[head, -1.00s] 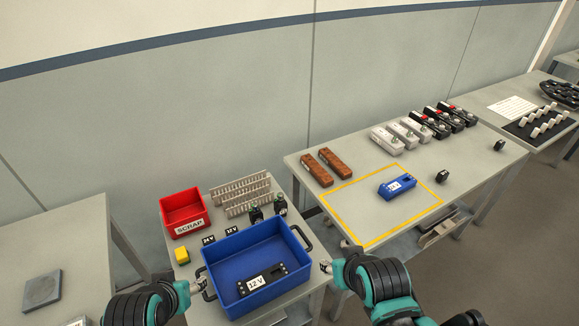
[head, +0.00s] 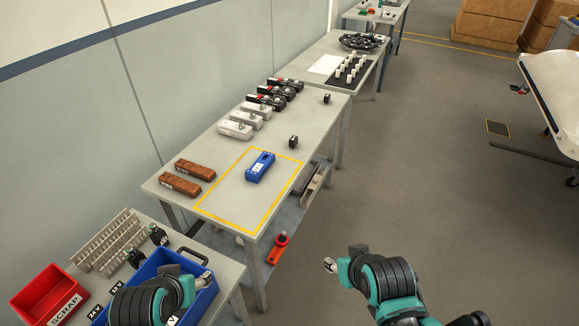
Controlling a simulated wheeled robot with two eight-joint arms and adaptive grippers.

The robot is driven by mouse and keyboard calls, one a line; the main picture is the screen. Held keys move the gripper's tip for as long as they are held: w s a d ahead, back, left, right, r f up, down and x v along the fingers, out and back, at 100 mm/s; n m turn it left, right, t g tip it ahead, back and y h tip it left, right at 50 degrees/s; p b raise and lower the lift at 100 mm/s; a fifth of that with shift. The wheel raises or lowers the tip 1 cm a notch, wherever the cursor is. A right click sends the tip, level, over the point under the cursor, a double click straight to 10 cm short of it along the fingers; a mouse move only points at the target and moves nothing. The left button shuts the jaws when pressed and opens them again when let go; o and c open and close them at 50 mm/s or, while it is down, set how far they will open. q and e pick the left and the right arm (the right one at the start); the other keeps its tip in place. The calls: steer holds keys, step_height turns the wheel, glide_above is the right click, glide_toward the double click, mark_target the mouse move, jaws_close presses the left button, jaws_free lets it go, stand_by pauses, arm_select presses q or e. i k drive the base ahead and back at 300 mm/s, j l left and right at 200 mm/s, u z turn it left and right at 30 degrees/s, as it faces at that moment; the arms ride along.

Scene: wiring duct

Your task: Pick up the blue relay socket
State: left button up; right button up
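The blue relay socket (head: 260,167) lies on the middle table, inside a yellow-outlined rectangle (head: 286,198). It has a white label on its upper face. My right gripper (head: 329,265) is in front of that table, over the floor, well apart from the socket, and looks empty. My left gripper (head: 208,281) is at the lower left, in front of the blue crate (head: 160,268) in the picture. Whether it touches the crate is not clear. The finger gaps of both grippers are too small to judge.
Brown blocks (head: 187,177), white modules (head: 240,124) and black-and-red modules (head: 272,95) line the back of the middle table. Small black parts (head: 293,142) stand near its right edge. A red scrap bin (head: 48,296) is at lower left.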

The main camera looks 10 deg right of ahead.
mark_target(259, 168)
steer(key=u, duration=0.35)
steer(key=i+l+u, duration=0.35)
steer(key=l+u, duration=0.15)
steer(key=i+l+u, duration=0.1)
steer(key=l+u, duration=0.2)
steer(key=l, duration=0.15)
steer(key=i+l, duration=0.15)
steer(key=l, duration=0.35)
steer(key=i+l+u, duration=0.1)
steer(key=l, duration=0.35)
steer(key=i+l, duration=0.15)
steer(key=l, duration=0.35)
steer(key=i+l, duration=0.15)
steer(key=l, duration=0.35)
steer(key=i+l+u, duration=0.1)
steer(key=l, duration=0.35)
